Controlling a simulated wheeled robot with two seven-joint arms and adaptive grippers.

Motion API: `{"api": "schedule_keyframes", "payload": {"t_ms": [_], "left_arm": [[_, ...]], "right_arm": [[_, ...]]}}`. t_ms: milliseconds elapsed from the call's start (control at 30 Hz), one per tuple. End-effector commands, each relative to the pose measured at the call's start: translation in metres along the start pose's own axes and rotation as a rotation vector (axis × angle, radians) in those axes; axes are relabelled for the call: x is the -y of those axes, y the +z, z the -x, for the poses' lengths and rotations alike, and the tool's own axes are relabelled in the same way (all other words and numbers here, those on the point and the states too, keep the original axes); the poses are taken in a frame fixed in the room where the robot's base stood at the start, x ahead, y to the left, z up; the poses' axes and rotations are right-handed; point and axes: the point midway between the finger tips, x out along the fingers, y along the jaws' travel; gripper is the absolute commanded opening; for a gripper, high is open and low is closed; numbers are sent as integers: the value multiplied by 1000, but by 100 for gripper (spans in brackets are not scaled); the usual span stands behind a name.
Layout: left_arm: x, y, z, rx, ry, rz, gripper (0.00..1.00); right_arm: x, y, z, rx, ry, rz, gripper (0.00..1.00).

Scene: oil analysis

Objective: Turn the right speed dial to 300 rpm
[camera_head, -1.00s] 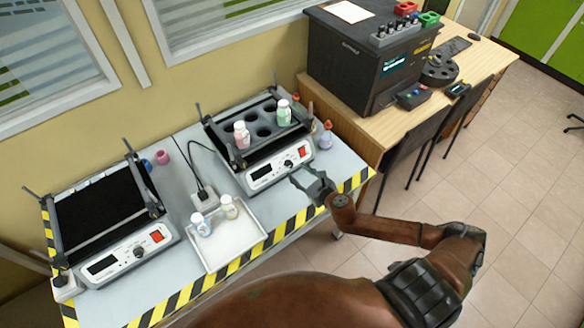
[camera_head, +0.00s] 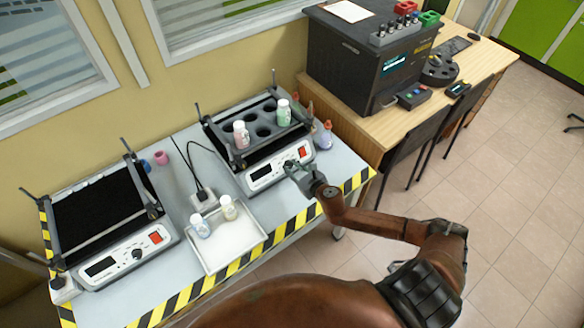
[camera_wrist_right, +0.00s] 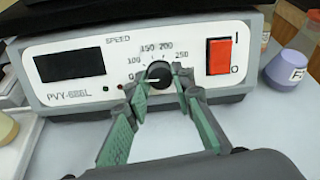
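The right shaker (camera_head: 268,178) has a white front panel with a black speed dial, which also shows in the right wrist view (camera_wrist_right: 158,74). The printed scale shows 100, 150, 200 and 250; a 300 mark is not visible, with my right finger covering that side. A white mark on the knob appears toward its lower left. The display (camera_wrist_right: 68,65) is dark. My right gripper (camera_wrist_right: 155,85), also in the head view (camera_head: 294,168), is open, with its green-padded fingers on either side of the dial and small gaps visible. My left gripper is not in view.
A red power switch (camera_wrist_right: 219,56) sits right of the dial. A white tray (camera_head: 236,252) with two bottles lies front left of this shaker. A second shaker (camera_head: 128,258) stands at the left. Flasks (camera_head: 324,136) stand just right of the right shaker.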

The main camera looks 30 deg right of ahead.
Motion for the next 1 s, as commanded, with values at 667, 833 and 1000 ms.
{"api": "schedule_keyframes", "payload": {"t_ms": [667,833,1000], "left_arm": [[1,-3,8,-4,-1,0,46],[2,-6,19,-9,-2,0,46],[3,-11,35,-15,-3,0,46]], "right_arm": [[-1,2,1,-3,-4,-56,0],[-1,4,1,-10,-13,-155,0],[-1,5,2,-20,-26,-299,0]]}}
